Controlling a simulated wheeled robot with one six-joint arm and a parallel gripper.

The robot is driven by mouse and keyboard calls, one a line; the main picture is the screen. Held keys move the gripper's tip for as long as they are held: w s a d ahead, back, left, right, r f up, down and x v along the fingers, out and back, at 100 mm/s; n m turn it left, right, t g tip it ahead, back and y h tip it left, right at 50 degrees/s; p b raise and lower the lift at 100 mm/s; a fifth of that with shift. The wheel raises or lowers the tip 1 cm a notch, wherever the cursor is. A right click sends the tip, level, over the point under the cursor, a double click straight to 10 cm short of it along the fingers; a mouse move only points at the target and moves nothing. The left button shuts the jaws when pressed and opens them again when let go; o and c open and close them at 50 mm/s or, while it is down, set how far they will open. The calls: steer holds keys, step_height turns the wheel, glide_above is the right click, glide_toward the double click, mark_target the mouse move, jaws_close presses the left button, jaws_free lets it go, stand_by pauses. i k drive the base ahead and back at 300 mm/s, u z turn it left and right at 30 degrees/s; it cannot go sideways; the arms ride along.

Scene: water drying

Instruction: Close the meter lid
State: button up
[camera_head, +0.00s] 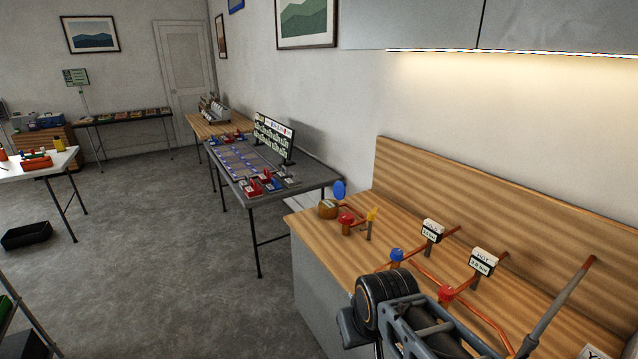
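The water meter (327,209) is a small round brass-coloured body at the left end of the wooden counter. Its blue lid (339,190) stands upright above the meter, raised open. My arm shows at the bottom, in front of the counter, with a black joint and grey links. The fingers of my gripper cannot be made out, and nothing of mine touches the meter or lid.
Copper pipes run over the wooden counter (322,241). Near the meter are a red knob (346,218) and a yellow handle (372,215). A blue knob (397,254), a red knob (445,293) and two labelled gauges (432,230) stand further right. A grey table (290,190) stands beyond.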

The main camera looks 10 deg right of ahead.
mark_target(339, 190)
steer(key=u, duration=0.75)
steer(key=i, duration=1.6)
steer(key=u, duration=0.35)
steer(key=i, duration=1.55)
steer(key=z, duration=1.45)
steer(key=i, duration=0.95)
steer(key=z, duration=0.85)
